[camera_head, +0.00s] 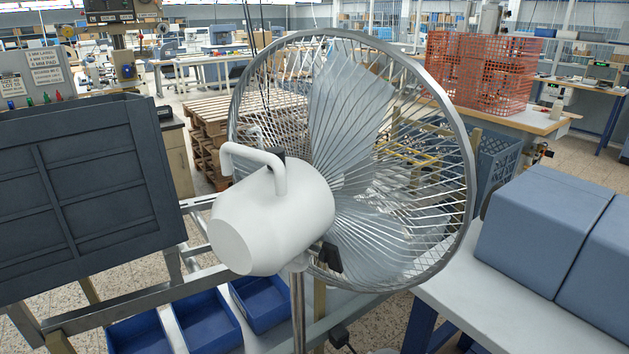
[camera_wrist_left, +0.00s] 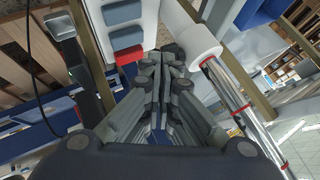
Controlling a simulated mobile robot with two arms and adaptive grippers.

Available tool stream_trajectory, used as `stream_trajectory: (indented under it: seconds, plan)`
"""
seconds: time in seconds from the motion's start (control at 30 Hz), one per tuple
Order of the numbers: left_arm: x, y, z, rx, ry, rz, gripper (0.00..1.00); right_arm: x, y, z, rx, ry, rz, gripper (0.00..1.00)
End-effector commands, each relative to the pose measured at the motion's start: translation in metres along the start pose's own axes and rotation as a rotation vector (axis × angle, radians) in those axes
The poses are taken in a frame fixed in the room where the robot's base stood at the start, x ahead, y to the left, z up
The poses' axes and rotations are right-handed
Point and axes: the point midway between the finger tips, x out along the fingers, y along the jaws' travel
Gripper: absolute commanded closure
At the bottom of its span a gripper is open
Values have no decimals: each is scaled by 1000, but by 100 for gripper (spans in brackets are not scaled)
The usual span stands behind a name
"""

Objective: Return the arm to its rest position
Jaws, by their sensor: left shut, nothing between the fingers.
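My left gripper (camera_wrist_left: 160,68) shows in the left wrist view, with its two dark grey fingers together and nothing between them. It is not touching anything that I can make out. In the head view neither of my arms nor grippers can be seen. My right gripper is in neither view.
A large metal fan (camera_head: 268,220) on a pole fills the middle of the head view. A dark grey crate (camera_head: 85,185) stands left, blue bins (camera_head: 208,322) below, blue boxes (camera_head: 545,230) right. A white roll (camera_wrist_left: 192,45) and banded metal rod (camera_wrist_left: 232,95) are right of the gripper.

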Motion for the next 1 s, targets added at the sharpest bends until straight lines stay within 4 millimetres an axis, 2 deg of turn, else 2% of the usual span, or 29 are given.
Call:
stream_trajectory:
  seconds: [0.13,0.2,0.3,0.4,0.63,0.93,1.0]
  plan:
    - [-30,-29,34,-191,-109,1,100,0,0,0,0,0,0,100]
    - [-55,-44,58,-322,-183,8,100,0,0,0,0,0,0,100]
    - [-91,-60,85,-479,-270,23,100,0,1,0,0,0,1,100]
    - [-120,-68,102,-582,-328,37,100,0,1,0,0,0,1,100]
    - [-174,-77,125,-728,-415,61,100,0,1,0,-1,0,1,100]
    - [-234,-82,140,-847,-494,88,100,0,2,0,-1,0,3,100]
    - [-217,-75,146,-843,-500,94,100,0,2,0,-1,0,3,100]
